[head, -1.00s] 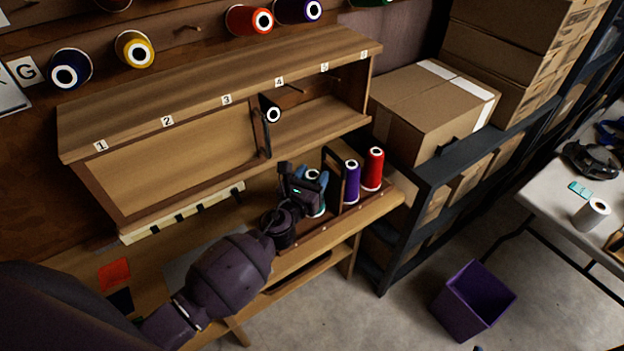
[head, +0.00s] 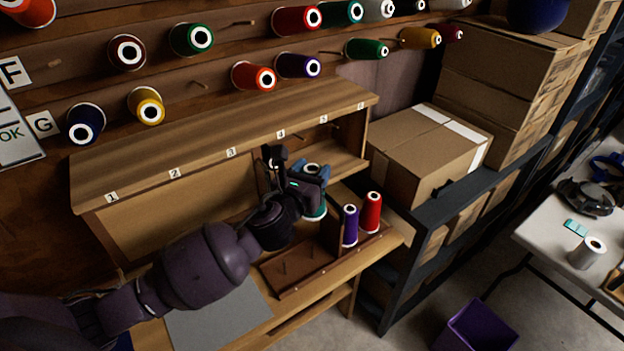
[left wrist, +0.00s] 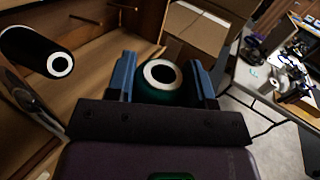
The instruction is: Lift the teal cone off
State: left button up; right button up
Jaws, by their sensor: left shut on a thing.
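The teal cone (head: 314,210) is held by my left gripper (head: 312,174), whose blue fingers are shut on its upper part. It looks upright and raised above the wooden peg rack (head: 290,283) on the bench. In the left wrist view the cone's white-ringed top (left wrist: 160,74) sits between the two blue fingers, with its dark teal body partly hidden below. Bare pegs show in the rack's left part. A purple cone (head: 350,228) and a red cone (head: 372,213) stand to the right, beyond a wooden divider. My right gripper is not in view.
A numbered wooden shelf (head: 215,150) overhangs the bench close behind my gripper. A dark cone (left wrist: 38,52) is at left in the wrist view. Cones on wall pegs line the back. A cardboard box (head: 425,155) stands right; a purple bin (head: 478,325) is on the floor.

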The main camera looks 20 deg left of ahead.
pick_arm(q)
jog(key=shift+r, duration=0.1)
notch_tip(320, 180, up, 4)
jog(key=shift+f, duration=0.1)
dwell(0.7)
